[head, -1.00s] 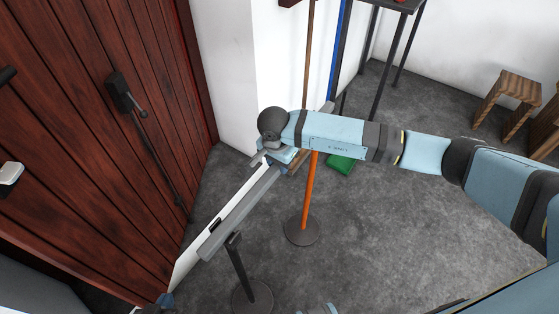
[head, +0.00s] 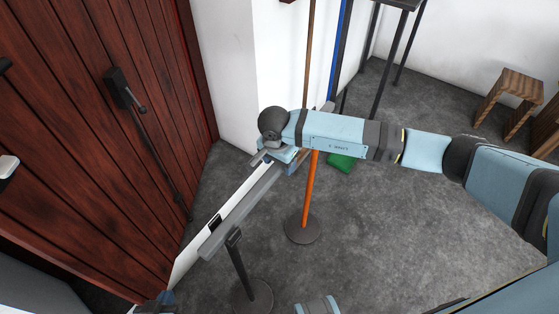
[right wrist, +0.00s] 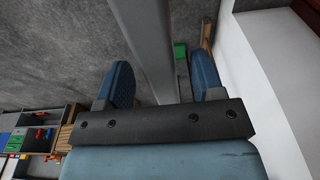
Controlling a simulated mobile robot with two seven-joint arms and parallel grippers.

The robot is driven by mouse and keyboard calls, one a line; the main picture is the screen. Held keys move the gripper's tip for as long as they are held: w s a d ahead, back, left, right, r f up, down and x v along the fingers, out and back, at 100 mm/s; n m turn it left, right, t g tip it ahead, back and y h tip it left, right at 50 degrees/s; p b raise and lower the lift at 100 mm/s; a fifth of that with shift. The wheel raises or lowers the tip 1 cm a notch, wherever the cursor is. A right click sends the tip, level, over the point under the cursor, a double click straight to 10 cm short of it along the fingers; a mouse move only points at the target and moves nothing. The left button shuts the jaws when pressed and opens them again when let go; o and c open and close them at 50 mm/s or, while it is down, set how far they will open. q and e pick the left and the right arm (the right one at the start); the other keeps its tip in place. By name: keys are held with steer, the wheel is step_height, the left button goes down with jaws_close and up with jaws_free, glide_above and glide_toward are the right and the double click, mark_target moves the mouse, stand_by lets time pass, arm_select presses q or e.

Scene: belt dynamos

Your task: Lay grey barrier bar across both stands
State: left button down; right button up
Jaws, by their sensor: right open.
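The long grey barrier bar (head: 246,211) runs diagonally in the head view. Its near end lies at the top of a dark stand (head: 240,262). Farther back it passes close to the orange stand (head: 308,192); my right arm hides that stand's top, so I cannot tell whether they touch. My right gripper (head: 281,160) is at the bar's far part. In the right wrist view, the bar (right wrist: 147,40) passes between the parted fingers of my right gripper (right wrist: 160,82). My left gripper (head: 158,302) is partly cut off at the bottom left; its fingers are unclear.
A red-brown wooden door (head: 90,150) stands at the left beside a white wall (head: 228,70). A green object (head: 341,162) lies on the floor behind the orange stand. A wooden stool (head: 515,92) and a dark table (head: 398,5) are farther back.

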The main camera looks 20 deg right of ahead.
step_height(320, 180, up, 14)
steer(key=s+a, duration=0.1)
steer(key=shift+a, duration=0.15)
steer(key=shift+f, duration=0.15)
stand_by(0.3)
